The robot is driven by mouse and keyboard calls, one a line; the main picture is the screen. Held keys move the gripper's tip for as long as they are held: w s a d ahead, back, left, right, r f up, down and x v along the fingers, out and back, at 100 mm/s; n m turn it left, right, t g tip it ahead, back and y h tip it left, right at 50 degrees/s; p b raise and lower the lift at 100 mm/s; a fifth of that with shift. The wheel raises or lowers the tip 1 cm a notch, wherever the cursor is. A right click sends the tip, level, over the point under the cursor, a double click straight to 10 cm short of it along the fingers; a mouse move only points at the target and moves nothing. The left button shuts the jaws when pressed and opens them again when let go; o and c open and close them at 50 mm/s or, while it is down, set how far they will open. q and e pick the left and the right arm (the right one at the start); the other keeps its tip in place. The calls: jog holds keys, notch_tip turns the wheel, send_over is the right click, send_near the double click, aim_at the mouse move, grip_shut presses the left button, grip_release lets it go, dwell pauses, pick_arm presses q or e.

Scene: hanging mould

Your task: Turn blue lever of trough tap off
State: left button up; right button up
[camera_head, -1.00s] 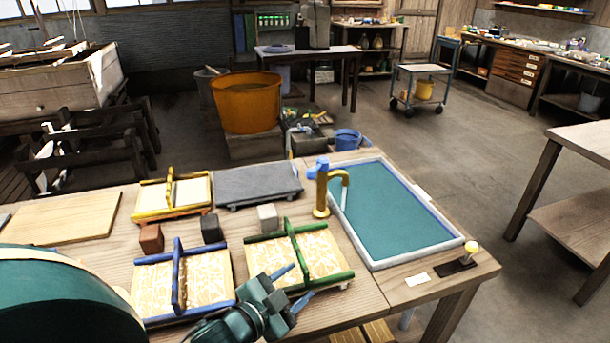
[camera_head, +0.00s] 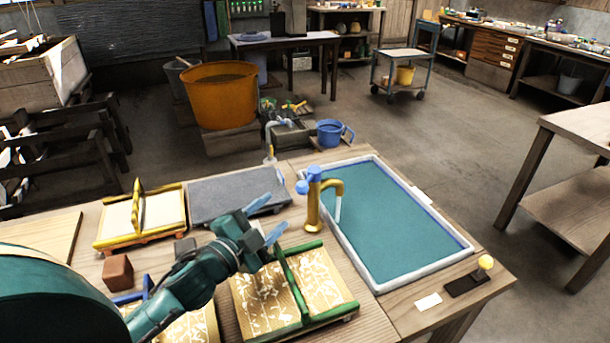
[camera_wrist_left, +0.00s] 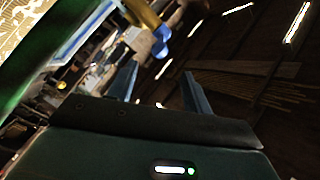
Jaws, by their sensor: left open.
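The trough tap (camera_head: 314,210) is a brass post with a hooked spout at the left edge of the trough (camera_head: 385,283). Its blue lever (camera_head: 303,187) sticks out to the left from the blue top. A pale streak, like running water, hangs below the spout. My left gripper (camera_head: 277,216) is open and empty, to the left of the tap and a little below the lever in the picture, apart from it. In the left wrist view the blue lever (camera_wrist_left: 160,46) shows beyond the open fingers. My right gripper is not in view.
A green-framed mould (camera_head: 318,272) lies below the gripper, and a grey slab (camera_head: 222,193) and yellow-framed mould (camera_head: 170,208) lie behind it. A small black stand with a yellow knob (camera_head: 485,263) sits at the table's right corner. The orange tub (camera_head: 222,95) stands beyond the table.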

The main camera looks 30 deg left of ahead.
aim_at(300, 190)
pick_arm(q)
jog(key=shift+w+d+r, duration=0.15)
jog(key=shift+w, duration=0.5)
jog(key=w, duration=0.3)
jog(key=w+d+p, duration=0.1)
jog(key=w, duration=0.7)
jog(key=shift+w+d, duration=0.2)
jog(key=shift+d, duration=0.1)
grip_shut()
